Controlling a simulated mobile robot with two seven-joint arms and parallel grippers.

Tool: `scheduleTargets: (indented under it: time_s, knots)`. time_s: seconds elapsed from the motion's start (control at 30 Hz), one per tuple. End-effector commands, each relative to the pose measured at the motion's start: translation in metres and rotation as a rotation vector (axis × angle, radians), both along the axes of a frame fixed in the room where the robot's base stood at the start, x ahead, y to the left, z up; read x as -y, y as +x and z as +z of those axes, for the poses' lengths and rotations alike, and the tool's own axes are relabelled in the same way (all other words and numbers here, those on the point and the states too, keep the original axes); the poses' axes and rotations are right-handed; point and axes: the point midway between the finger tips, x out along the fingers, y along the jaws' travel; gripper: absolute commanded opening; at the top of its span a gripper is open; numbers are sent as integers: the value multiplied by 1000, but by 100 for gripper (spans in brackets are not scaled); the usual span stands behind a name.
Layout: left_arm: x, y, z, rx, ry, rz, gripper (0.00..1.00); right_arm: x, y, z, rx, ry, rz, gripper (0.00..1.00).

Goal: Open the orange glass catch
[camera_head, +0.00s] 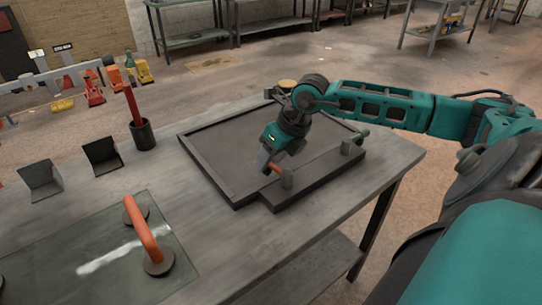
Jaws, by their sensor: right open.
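The orange glass catch (275,168) is a small orange lever beside a short grey post (287,178) on the near bar of the dark frame (218,178). My right gripper (265,162) points down at the orange catch, right beside it. Its jaws are open, but the view is too small to tell whether they touch or straddle the lever. A green catch (362,136) sits by another grey post (347,146) at the right end of the same bar. My right wrist and forearm cover part of the frame. My left gripper is out of view.
On the grey bench (225,248), a glass sheet (95,245) lies at the near left with an orange-handled suction lifter (145,235) on it. A dark cup (143,135) holding a red tool and two dark angled holders (102,155) stand behind. Bench between glass and frame is clear.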

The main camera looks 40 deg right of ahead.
Motion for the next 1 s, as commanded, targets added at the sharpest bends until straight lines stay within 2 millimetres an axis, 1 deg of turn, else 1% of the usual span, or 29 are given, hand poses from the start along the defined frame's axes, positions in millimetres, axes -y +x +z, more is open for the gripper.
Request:
scheduleTargets:
  time_s: [0.23, 0.7, 0.77, 1.0]
  knots:
    - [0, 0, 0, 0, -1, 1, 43, 0, 0, 0, 0, 0, 0, 50]
    - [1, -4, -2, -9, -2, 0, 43, 0, 0, 0, 0, 0, 0, 5]
    - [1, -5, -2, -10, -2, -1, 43, 0, 0, 0, 0, 0, 0, 0]
    - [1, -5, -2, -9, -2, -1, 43, 0, 0, 0, 0, 1, 0, 0]
